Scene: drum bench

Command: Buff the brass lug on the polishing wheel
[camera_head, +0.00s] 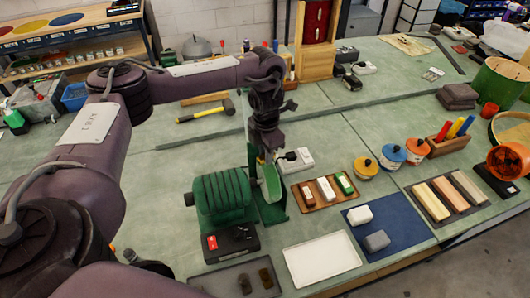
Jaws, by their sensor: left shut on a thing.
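The polishing wheel (271,183) is a pale disc with a green guard, on the right end of a green ribbed motor (222,196) in the middle of the bench. My left gripper (266,150) points down just above and behind the wheel. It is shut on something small. A bit of yellow shows at its fingertips, likely the brass lug, but most of it is hidden and I cannot tell whether it touches the wheel. A control box (231,243) with a red switch sits in front of the motor. My right gripper is not in view.
A white tray (320,260) and a dark tray (222,284) with small brown pieces lie in front. A brown tray (306,201) of coloured bars and a blue mat (398,222) with two blocks are to the right. A hammer (206,112) lies behind.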

